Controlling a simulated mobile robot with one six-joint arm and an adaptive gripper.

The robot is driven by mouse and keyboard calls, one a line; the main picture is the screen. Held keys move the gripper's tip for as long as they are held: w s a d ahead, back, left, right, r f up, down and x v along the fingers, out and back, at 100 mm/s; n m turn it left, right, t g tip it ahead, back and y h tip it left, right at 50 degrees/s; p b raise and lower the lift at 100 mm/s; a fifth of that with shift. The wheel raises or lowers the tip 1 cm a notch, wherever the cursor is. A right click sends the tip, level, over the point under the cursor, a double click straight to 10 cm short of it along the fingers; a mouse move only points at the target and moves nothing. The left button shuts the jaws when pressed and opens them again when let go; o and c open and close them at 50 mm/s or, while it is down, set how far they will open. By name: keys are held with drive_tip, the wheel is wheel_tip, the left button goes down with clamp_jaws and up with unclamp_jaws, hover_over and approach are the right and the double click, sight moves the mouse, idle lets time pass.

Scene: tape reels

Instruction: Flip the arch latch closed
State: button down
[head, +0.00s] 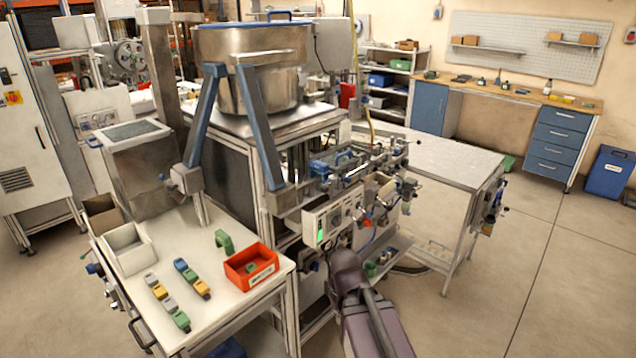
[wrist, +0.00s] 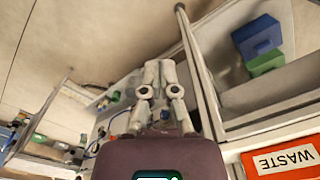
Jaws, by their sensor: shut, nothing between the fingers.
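I cannot tell for sure which part is the arch latch. The machine front (head: 340,215) carries a white control box with a green light, and several fittings and knobs stand around it. In the head view my arm reaches up from the bottom to this front, and the arm hides the gripper itself. In the wrist view my gripper (wrist: 160,68) is shut and empty, its two fingers together. Behind the fingers are pale machine parts and a blue hose, too small to make out. No contact between the fingers and any part can be seen.
A white table (head: 210,315) at left holds a red waste bin (head: 250,266), also in the wrist view (wrist: 285,160), a green arch-shaped piece (head: 223,241) and several coloured blocks. A steel bowl (head: 255,75) stands above. Another table (head: 440,155) is at right.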

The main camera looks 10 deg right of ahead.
drive_tip(key=shift+a, duration=0.15)
drive_tip(key=n+t+y+p, duration=0.1)
drive_tip(key=n+t+p, duration=0.25)
drive_tip(key=p, duration=2.75)
approach(329, 184)
drive_tip(key=shift+w+a+r+n, duration=0.1)
drive_tip(key=shift+a+r+n, duration=0.1)
drive_tip(key=shift+a, duration=0.4)
drive_tip(key=shift+a+r+n, duration=0.15)
drive_tip(key=shift+a+r, duration=0.05)
drive_tip(key=shift+a, duration=0.4)
drive_tip(key=shift+f, duration=0.15)
drive_tip(key=b+x, duration=0.9)
drive_tip(key=shift+a+f, duration=0.15)
drive_tip(key=shift+f, duration=0.2)
drive_tip(key=shift+a, duration=0.15)
